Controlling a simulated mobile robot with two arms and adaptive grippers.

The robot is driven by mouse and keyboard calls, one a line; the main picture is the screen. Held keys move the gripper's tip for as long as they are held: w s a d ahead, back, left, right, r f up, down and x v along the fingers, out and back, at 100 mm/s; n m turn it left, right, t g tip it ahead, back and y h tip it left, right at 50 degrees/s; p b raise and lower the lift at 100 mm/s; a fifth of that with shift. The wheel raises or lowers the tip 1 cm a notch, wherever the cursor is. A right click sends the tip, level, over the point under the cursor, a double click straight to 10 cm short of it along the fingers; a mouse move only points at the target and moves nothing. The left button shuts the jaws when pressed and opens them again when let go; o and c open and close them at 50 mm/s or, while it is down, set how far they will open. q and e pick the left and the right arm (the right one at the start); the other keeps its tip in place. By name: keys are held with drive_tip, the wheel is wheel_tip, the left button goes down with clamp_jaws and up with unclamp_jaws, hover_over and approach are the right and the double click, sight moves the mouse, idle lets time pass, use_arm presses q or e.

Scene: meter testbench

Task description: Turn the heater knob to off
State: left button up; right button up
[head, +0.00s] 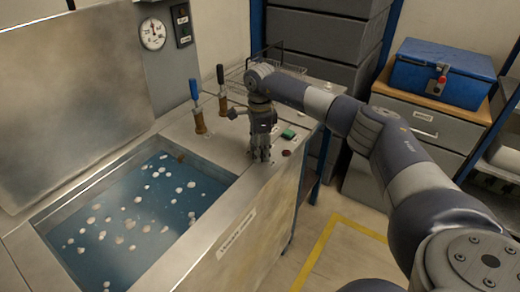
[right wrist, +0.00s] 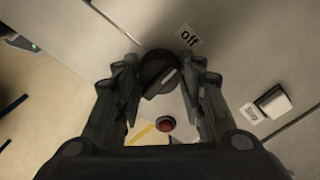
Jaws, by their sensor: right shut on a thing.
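The heater knob (right wrist: 157,72) is dark and round with a pale pointer line, which lies diagonally. It shows between the fingers of my right gripper (right wrist: 161,100) in the right wrist view, and the gripper is shut on it. A white label reading "off" (right wrist: 189,36) sits beside the knob, just past the right fingertip. In the head view my right gripper (head: 261,157) points down at the top of the metal bench, and it hides the knob there. My left gripper is not in view.
A red button or lamp (right wrist: 165,125) and a pale switch (right wrist: 273,101) are near the knob. In the head view, two upright handled tools (head: 198,108) (head: 222,92) stand left of the gripper, beside the open water bath (head: 135,210). A blue toolbox (head: 443,75) sits on the cabinet behind.

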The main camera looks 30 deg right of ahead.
drive_tip(key=o, duration=1.1)
wheel_tip(320, 180, up, 12)
drive_tip(key=shift+r, duration=0.1)
idle(0.4)
